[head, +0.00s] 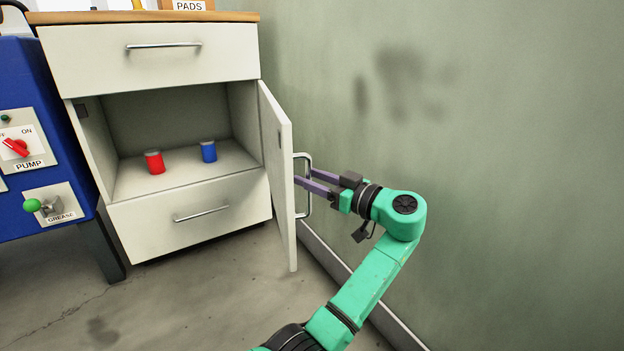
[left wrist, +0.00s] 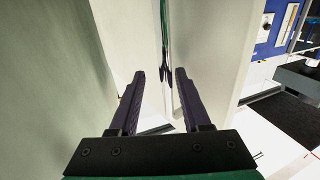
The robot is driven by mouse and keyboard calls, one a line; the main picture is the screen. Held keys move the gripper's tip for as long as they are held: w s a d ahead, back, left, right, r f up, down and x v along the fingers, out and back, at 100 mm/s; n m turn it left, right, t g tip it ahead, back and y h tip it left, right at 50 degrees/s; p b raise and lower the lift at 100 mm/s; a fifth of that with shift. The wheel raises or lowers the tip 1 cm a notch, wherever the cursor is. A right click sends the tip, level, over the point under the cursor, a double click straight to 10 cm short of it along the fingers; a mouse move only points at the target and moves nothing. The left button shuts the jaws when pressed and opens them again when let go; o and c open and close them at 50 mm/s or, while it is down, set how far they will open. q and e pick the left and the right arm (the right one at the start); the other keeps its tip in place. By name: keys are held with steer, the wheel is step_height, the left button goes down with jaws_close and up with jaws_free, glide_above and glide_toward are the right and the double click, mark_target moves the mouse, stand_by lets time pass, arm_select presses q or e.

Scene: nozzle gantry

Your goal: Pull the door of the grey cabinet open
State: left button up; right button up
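The grey cabinet (head: 150,52) stands against the wall in the head view. Its door (head: 280,190) is hinged at the right side and stands wide open, showing the inside. The door's upright metal bar handle (head: 308,205) faces right. My left gripper (head: 304,183) is at this handle, with its purple fingers on either side of the bar. In the left wrist view, the fingers of the left gripper (left wrist: 161,74) are apart, with a gap between them. The door (left wrist: 205,60) fills the middle there. My right gripper is in neither view.
A red can (head: 154,162) and a blue can (head: 208,151) stand inside the cabinet. Drawers lie above and below the opening. A blue machine (head: 40,90) with switches stands at the left. The green wall (head: 480,150) is close on the right. The floor in front is clear.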

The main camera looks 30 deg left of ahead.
arm_select(q)
steer(key=shift+d, duration=0.15)
steer(key=s+d+b, duration=0.1)
steer(key=d, duration=1.3)
steer(key=shift+s+d+b, duration=0.15)
steer(key=shift+s+b, duration=0.2)
steer(key=shift+s, duration=0.05)
